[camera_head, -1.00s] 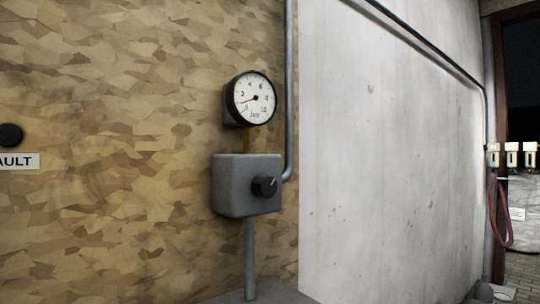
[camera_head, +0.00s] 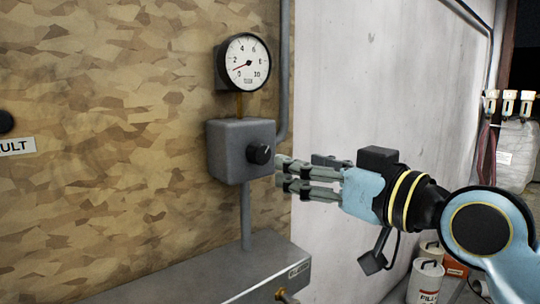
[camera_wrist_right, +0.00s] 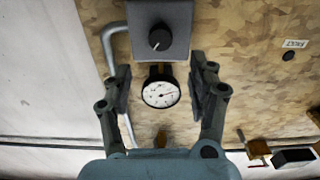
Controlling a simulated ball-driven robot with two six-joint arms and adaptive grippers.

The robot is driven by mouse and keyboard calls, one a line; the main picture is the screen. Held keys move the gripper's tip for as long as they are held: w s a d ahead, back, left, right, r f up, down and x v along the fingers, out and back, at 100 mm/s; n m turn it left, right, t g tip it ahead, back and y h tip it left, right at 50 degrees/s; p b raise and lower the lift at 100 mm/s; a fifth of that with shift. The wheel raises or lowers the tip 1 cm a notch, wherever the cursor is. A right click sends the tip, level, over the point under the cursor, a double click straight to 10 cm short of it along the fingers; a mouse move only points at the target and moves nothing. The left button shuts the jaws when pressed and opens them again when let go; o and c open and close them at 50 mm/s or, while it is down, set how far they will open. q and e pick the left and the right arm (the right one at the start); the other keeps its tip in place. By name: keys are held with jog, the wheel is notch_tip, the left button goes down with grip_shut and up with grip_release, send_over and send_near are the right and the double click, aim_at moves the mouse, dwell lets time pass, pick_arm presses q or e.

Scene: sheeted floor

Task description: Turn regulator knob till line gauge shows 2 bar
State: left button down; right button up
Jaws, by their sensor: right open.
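The black regulator knob (camera_head: 260,154) sits on the front of a grey box (camera_head: 229,150) on the wall. It also shows in the wrist view (camera_wrist_right: 159,39), with a pale pointer mark. The gauge shows inverted in the wrist view (camera_wrist_right: 161,93). My right gripper (camera_head: 282,173) is open and empty, just right of and slightly below the knob, apart from it in the head view. My left gripper is not in view.
A grey pipe (camera_head: 284,70) runs down beside the gauge to the box. A grey metal ledge (camera_head: 215,272) stands below. White canisters (camera_head: 426,280) stand on the floor at lower right. A fault label (camera_head: 15,146) is on the wall at left.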

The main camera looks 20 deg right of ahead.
aim_at(264, 154)
jog(key=p+x, duration=0.1)
jog(key=x, duration=0.8)
jog(key=shift+s, duration=0.1)
jog(key=shift+c, duration=0.2)
jog(key=c, duration=1.1)
